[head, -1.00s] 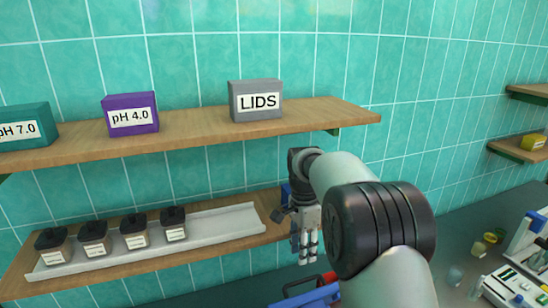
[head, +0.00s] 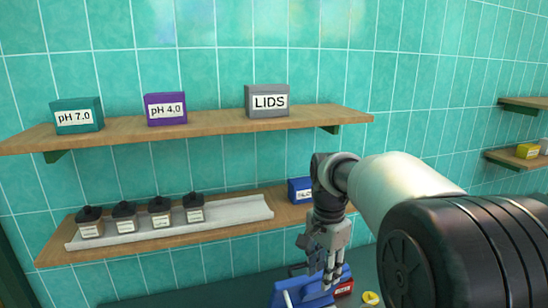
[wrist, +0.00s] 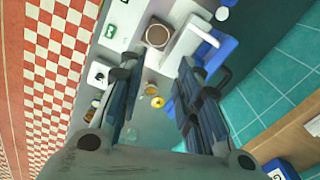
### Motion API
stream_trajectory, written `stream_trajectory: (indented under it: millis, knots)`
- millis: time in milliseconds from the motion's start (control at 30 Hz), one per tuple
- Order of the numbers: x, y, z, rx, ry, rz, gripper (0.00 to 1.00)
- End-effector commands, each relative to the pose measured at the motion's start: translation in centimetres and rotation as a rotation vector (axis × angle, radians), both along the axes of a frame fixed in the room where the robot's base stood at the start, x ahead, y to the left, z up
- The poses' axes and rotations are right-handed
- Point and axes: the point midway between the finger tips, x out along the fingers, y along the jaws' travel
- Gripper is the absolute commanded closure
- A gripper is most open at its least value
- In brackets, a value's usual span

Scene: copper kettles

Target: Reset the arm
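My gripper (head: 328,262) hangs fingers-down in the head view, in front of the lower shelf's right end and above a blue device on the counter. In the wrist view my gripper (wrist: 150,98) has its two fingers spread apart, with nothing between them but the bench far below. It is open and empty. My arm reaches in from the right side of the head view and hides part of the counter.
The upper shelf (head: 215,126) carries a teal box (head: 78,115), a purple box (head: 165,109) and a grey LIDS box (head: 267,101). The lower shelf (head: 150,246) has a white tray (head: 240,211) with several dark-capped bottles and a blue box (head: 300,190). A blue device (head: 310,290) stands below my gripper.

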Motion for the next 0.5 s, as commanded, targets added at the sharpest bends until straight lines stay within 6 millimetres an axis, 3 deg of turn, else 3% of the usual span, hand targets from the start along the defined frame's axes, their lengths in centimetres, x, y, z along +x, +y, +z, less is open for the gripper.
stream_trajectory:
  millis: [267,500]
  knots:
    - [-9.6,-1.4,0.1,-0.020,-0.126,0.314,0.69]
    - [-19.3,-2.3,-3.6,-0.084,-0.237,0.621,0.69]
